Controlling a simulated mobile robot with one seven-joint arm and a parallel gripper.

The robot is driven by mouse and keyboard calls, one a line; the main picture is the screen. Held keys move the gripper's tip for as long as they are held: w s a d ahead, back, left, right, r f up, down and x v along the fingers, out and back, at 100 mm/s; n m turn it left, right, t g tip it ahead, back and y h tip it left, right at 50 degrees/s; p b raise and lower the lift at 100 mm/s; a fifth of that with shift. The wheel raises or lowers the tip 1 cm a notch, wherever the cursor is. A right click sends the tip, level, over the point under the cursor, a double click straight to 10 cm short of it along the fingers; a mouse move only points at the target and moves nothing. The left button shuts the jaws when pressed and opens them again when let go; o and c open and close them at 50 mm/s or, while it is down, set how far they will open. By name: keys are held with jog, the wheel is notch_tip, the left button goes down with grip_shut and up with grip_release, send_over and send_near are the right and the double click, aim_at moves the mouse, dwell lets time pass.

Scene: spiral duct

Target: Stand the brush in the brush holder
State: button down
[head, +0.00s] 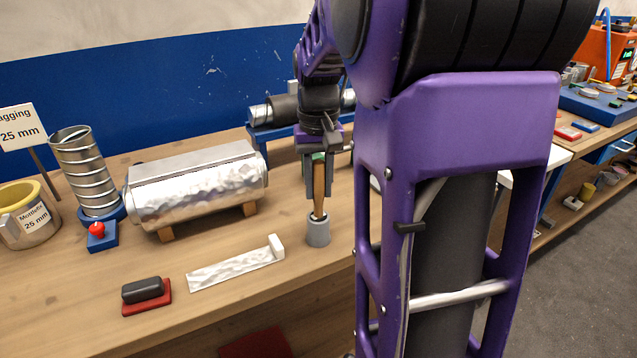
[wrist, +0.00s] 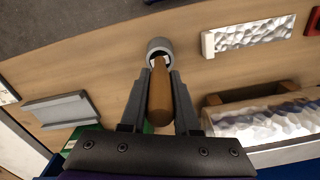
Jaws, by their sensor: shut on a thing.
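The brush (head: 319,190) has a tan wooden handle, and a bit of green shows above it between the fingers. It points down, nearly upright. My gripper (head: 319,192) is shut on the brush. The brush holder (head: 318,231) is a small grey cup on the bench, directly below the gripper. The brush's lower end is at the holder's mouth; in the wrist view the handle (wrist: 160,95) reaches the opening of the holder (wrist: 159,46). I cannot tell how deep it goes in.
A foil-wrapped duct section (head: 198,187) lies on wooden supports to the left. A foil strip with a white end block (head: 235,264) and a dark block on a red pad (head: 143,290) lie in front. A spiral duct (head: 85,175) stands farther left. My arm hides the bench at right.

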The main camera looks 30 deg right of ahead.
jog(key=shift+f, duration=0.25)
jog(key=c, duration=0.6)
grip_release()
jog(key=shift+o, duration=0.2)
notch_tip(320, 180, up, 18)
jog(key=p, duration=0.3)
jog(key=shift+f, duration=0.25)
